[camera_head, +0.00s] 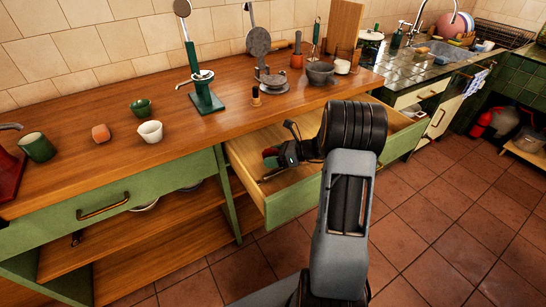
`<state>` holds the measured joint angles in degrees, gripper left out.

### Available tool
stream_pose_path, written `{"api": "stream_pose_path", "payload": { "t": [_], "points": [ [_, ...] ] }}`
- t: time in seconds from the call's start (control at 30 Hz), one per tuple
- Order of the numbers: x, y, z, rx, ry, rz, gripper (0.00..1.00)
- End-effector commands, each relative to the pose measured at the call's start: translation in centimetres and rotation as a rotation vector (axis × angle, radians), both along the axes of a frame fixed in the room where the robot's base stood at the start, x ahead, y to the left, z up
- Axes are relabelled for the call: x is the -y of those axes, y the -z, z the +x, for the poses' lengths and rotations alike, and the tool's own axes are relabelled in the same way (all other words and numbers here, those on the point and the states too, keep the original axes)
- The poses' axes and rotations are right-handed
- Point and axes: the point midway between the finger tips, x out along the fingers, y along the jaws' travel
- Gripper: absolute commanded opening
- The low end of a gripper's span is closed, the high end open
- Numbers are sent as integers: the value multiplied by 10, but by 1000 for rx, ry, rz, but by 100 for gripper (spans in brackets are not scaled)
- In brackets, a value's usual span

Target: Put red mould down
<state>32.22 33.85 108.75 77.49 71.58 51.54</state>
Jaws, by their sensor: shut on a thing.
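The red mould (270,154) shows as a small red patch at the tip of my gripper (279,157). My gripper is shut on it, over the left part of the open wooden drawer (250,150). My gripper's fingers are small and partly dark in this view, and much of the mould is hidden. I cannot tell whether the mould touches the drawer floor.
The wooden worktop (90,165) bears a green cup (37,147), an orange cup (101,133), a white cup (150,131), a green press (203,90), a grey waffle iron (260,45) and a dark bowl (320,73). A closed green drawer (110,195) is left of the open one.

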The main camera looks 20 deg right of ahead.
Motion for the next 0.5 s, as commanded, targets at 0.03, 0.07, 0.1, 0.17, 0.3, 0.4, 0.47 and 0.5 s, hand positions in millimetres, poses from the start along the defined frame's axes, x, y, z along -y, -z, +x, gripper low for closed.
{"api": "stream_pose_path", "payload": {
  "t": [0.03,0.07,0.1,0.17,0.3,0.4,0.47,0.5],
  "points": [
    [0,0,0,0,0,0,45],
    [0,1,0,0,0,0,45],
    [0,2,0,-1,0,1,45],
    [0,4,0,-1,0,1,45],
    [0,8,0,-1,0,1,45],
    [0,11,0,0,1,1,45],
    [0,12,0,0,1,1,45],
    [0,12,0,0,1,1,45]
  ]
}}
